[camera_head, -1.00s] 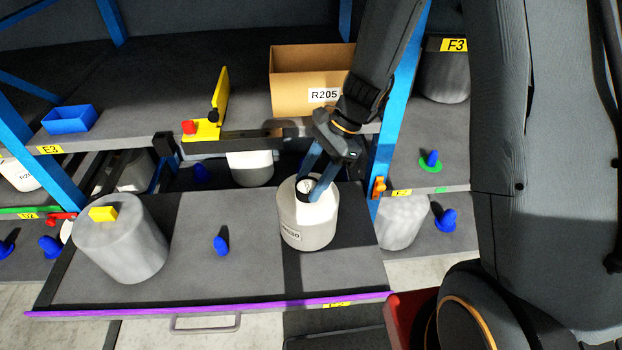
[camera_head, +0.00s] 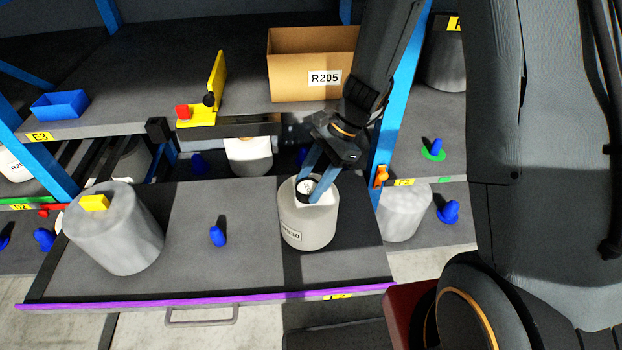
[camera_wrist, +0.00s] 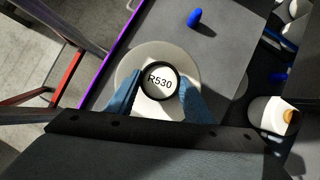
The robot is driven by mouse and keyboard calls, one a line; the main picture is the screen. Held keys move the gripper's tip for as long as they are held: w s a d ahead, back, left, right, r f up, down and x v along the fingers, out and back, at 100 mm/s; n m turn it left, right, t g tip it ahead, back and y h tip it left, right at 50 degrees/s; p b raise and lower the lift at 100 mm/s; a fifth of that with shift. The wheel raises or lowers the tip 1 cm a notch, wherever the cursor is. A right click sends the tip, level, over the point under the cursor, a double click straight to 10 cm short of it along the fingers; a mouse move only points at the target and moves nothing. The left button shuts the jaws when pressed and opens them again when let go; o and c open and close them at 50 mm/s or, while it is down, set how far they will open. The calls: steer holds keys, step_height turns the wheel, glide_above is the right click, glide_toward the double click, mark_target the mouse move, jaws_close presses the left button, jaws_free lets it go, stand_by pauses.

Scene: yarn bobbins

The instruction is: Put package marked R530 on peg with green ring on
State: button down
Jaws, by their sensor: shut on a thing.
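The package marked R530 (camera_head: 306,223) is a white bobbin standing upright at the right end of the pulled-out drawer. Its label and dark top ring show in the wrist view (camera_wrist: 160,80). My gripper (camera_head: 318,188) reaches down from above and is shut on the package's ring at the top; its blue fingers lie on either side of the ring in the wrist view (camera_wrist: 160,97). The peg with the green ring (camera_head: 434,149) is a blue peg on the shelf to the right, beyond the blue post. Nothing sits on that peg.
The drawer (camera_head: 200,260) has a purple front edge. A grey bobbin with a yellow block (camera_head: 120,235) and a bare blue peg (camera_head: 218,237) stand on it. A cardboard box R205 (camera_head: 305,85) and a blue upright post (camera_head: 392,125) are close to my arm.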

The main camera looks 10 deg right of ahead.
steer(key=shift+f+b, duration=1.25)
steer(key=shift+f, duration=1.05)
steer(key=c, duration=0.8)
jaws_free()
steer(key=shift+b+v, duration=0.8)
steer(key=shift+v, duration=3.1)
steer(key=s+d+r+n+t+h, duration=0.3)
steer(key=s+d+r+n+h, duration=0.2)
steer(key=s+d+n, duration=0.4)
steer(key=shift+r+n+h, duration=0.3)
steer(key=shift+r+n, duration=0.15)
steer(key=shift+n, duration=2.15)
